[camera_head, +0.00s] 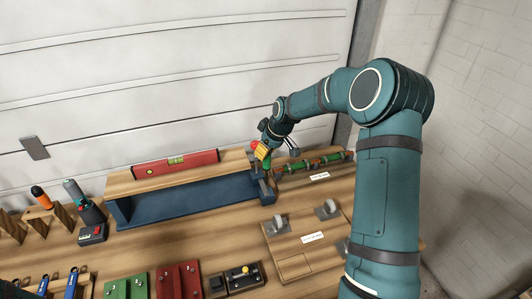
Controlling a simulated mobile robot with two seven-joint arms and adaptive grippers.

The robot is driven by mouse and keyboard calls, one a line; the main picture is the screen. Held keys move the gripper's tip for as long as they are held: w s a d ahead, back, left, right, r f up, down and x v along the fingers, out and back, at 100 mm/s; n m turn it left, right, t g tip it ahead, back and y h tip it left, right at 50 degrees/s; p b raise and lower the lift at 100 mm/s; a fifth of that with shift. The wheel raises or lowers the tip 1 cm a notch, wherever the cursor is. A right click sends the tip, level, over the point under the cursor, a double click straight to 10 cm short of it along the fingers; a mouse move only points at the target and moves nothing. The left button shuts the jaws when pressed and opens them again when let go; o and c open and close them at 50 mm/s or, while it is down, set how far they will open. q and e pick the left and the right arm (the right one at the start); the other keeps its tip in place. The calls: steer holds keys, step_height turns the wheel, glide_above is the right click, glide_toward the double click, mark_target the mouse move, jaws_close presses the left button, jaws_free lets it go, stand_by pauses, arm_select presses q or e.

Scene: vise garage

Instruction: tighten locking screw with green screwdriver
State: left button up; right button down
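My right arm comes in from the right and reaches across to the back of the bench. Its gripper (263,151) points down just above a small dark blue-grey vise (262,188), at the right end of a wooden ledge. A short upright green piece (267,163), which looks like the green screwdriver's handle, shows right under the gripper and over the vise. The fingers are too small and partly covered to tell whether they are closed on it. The locking screw cannot be made out. My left gripper is not in view.
A red level (176,163) lies on the ledge (125,185). A rack with green parts (330,160) stands right of the vise. An orange-handled tool (41,196) stands in a wooden holder at left. Green (126,287) and red (181,281) blocks lie in front. Bare wood lies mid-bench.

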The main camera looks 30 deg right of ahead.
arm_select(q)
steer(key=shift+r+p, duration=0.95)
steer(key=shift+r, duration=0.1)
arm_select(e)
steer(key=shift+r, duration=2)
steer(key=c, duration=1.3)
jaws_free()
jaws_close()
